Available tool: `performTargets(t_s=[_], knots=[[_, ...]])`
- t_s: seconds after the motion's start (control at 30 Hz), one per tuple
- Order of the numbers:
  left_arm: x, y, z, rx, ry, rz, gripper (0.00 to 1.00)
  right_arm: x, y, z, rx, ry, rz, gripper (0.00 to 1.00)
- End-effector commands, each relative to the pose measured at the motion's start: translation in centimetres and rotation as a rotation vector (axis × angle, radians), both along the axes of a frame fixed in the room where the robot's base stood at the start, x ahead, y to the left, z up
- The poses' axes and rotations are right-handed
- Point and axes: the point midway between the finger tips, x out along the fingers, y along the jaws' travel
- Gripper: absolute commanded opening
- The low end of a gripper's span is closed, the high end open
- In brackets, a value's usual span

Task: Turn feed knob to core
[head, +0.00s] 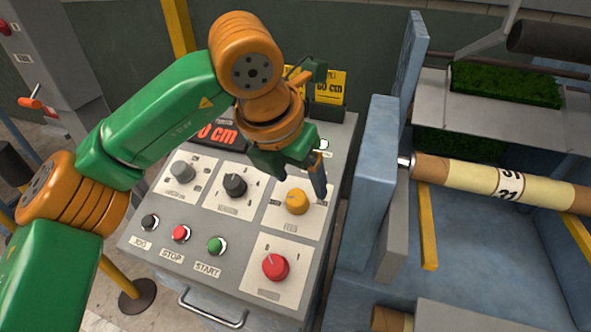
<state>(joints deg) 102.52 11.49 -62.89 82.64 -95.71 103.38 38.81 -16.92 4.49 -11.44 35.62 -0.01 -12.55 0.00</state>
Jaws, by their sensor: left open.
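The feed knob (296,202) is a yellow-orange dial on a pale square plate, on the right side of the sloped grey control panel (203,240). The word FEED shows below it. Its pointer seems to face left; the position labels around it are too small or hidden to read. My left gripper (299,180), on the green and orange arm, is open and hangs just above and behind the knob. One dark finger reaches down at the knob's upper right. My right gripper is out of view.
Grey (182,172) and black (235,185) knobs sit left of the feed knob. A red knob (275,267) is below it. Black, red (181,233) and green (217,245) buttons line the lower left.

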Motion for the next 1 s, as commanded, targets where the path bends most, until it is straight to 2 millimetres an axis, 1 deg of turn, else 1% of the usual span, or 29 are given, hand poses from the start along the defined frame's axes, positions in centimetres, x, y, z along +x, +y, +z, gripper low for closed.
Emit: performTargets(t_s=[0.03,0.1,0.3,0.43,0.53,0.7,0.73,0.77,0.8,0.87,0.9,1.0], knots=[[0.3,0.6,0.3,0.049,-0.034,0.021,0.76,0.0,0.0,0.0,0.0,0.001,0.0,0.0],[0.7,1.0,-0.1,0.078,-0.049,0.04,0.76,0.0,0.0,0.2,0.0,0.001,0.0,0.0],[2.1,0.5,-3.8,0.075,-0.042,0.037,0.76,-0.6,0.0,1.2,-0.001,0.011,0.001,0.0],[2.7,0.2,-5.4,0.073,-0.043,0.037,0.76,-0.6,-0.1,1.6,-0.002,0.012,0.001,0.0],[2.9,0.2,-5.9,0.072,-0.045,0.037,0.76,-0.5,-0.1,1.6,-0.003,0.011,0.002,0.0],[2.9,0.2,-6.0,0.071,-0.046,0.036,0.76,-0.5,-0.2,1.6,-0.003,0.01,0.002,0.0],[2.9,0.2,-6.0,0.071,-0.045,0.037,0.71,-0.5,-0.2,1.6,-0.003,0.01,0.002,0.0],[2.9,0.2,-6.0,0.071,-0.045,0.037,0.63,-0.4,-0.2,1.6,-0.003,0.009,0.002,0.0],[2.9,0.2,-6.0,0.071,-0.045,0.037,0.52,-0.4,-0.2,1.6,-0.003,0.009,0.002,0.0],[2.9,0.2,-6.0,0.07,-0.045,0.036,0.36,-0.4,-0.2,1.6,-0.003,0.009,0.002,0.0],[2.9,0.2,-6.0,0.07,-0.045,0.036,0.25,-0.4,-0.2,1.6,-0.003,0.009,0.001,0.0],[2.9,0.2,-6.0,0.07,-0.045,0.036,0.0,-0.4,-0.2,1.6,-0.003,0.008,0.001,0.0]])
